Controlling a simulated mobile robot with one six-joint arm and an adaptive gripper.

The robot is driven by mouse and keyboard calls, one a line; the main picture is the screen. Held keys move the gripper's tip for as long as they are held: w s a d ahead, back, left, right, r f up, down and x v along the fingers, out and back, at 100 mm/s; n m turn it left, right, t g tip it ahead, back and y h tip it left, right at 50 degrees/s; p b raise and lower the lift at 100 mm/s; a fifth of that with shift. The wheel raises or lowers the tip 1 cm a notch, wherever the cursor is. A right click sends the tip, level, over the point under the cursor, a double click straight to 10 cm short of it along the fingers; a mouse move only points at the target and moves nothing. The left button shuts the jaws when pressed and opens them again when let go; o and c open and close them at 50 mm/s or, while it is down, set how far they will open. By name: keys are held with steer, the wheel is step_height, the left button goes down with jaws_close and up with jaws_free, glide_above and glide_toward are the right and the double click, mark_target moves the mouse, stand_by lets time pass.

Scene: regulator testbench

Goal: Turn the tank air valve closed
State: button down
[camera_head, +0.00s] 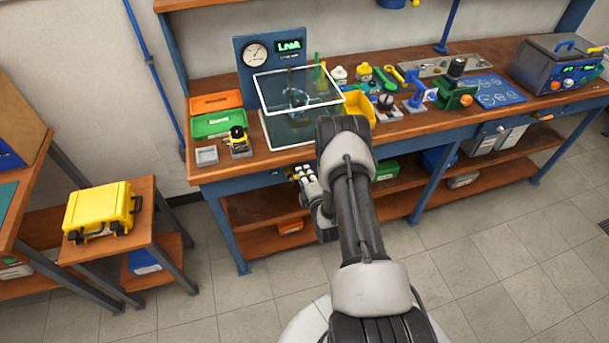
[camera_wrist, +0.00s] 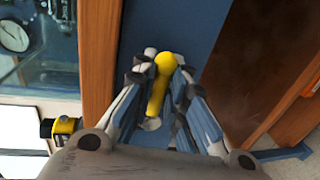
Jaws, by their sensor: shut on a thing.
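The tank air valve's yellow handle (camera_wrist: 158,92) shows in the wrist view against the blue front rail of the bench. It has a rounded end and points up in that picture. My gripper (camera_wrist: 163,75) has one finger on each side of the handle and is shut on it. In the head view my gripper (camera_head: 303,174) is at the bench's front edge, below the glass tank (camera_head: 297,92). There my arm and fingers hide most of the valve. The valve body is mostly hidden in the wrist view too.
The wooden bench top (camera_head: 262,158) carries a gauge panel (camera_head: 270,60) reading "Leak", a green tray (camera_head: 218,124), a yellow bin (camera_head: 358,106) and several tools. A lower shelf (camera_head: 262,206) runs under the bench. A yellow case (camera_head: 100,208) stands on a side table at left.

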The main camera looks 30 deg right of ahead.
steer(key=shift+s+f, duration=0.1)
steer(key=c, duration=1.6)
jaws_free()
steer(key=v, duration=1.2)
